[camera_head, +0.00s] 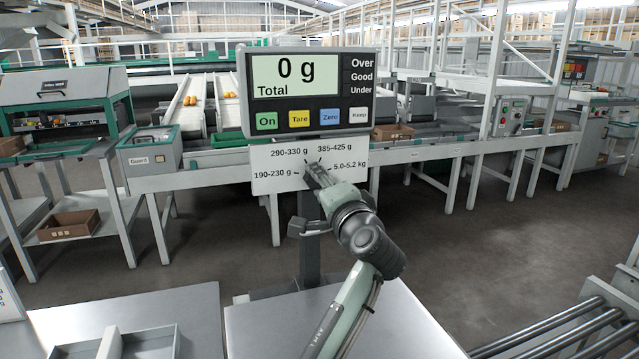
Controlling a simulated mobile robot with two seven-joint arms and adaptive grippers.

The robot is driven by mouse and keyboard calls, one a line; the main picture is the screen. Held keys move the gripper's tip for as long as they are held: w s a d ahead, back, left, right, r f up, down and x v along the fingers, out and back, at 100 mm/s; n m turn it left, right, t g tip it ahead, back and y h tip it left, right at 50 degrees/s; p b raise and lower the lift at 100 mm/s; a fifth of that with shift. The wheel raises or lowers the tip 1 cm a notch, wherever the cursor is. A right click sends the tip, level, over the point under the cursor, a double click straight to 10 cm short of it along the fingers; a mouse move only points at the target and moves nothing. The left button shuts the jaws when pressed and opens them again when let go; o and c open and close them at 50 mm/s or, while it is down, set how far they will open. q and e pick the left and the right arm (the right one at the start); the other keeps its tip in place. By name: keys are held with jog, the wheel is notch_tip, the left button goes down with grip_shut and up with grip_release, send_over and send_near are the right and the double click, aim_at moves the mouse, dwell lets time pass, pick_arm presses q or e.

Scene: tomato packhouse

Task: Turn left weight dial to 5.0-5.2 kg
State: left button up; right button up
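A grey scale display (309,92) reads "0 g Total". Below it, a white dial plate (265,181) carries the marks 190-230 g, 290-330 g, 385-425 g and 5.0-5.2 kg. My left gripper (313,170) is at the middle of this plate, with its fingertips among the tick marks. The gripper and wrist cover the dial knob, so its pointer is not visible. Whether the fingers touch or grip the knob cannot be told. My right gripper is not in view.
The display has On, Tare, Zero and Keep buttons. A steel table (260,335) lies below the scale, with a divided tray (150,345) to its left. A roller conveyor (555,335) is at the lower right. Sorting benches with tomatoes (190,100) stand behind.

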pick_arm(q)
jog(key=m, duration=1)
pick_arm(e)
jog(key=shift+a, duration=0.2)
pick_arm(q)
jog(key=shift+m, duration=0.4)
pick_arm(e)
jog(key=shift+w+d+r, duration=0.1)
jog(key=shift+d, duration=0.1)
pick_arm(q)
jog(key=o, duration=1.1)
jog(key=shift+c, duration=0.2)
jog(key=shift+o, duration=0.5)
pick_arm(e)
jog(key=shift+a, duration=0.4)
pick_arm(q)
jog(key=v, duration=0.7)
jog(key=shift+s, duration=0.25)
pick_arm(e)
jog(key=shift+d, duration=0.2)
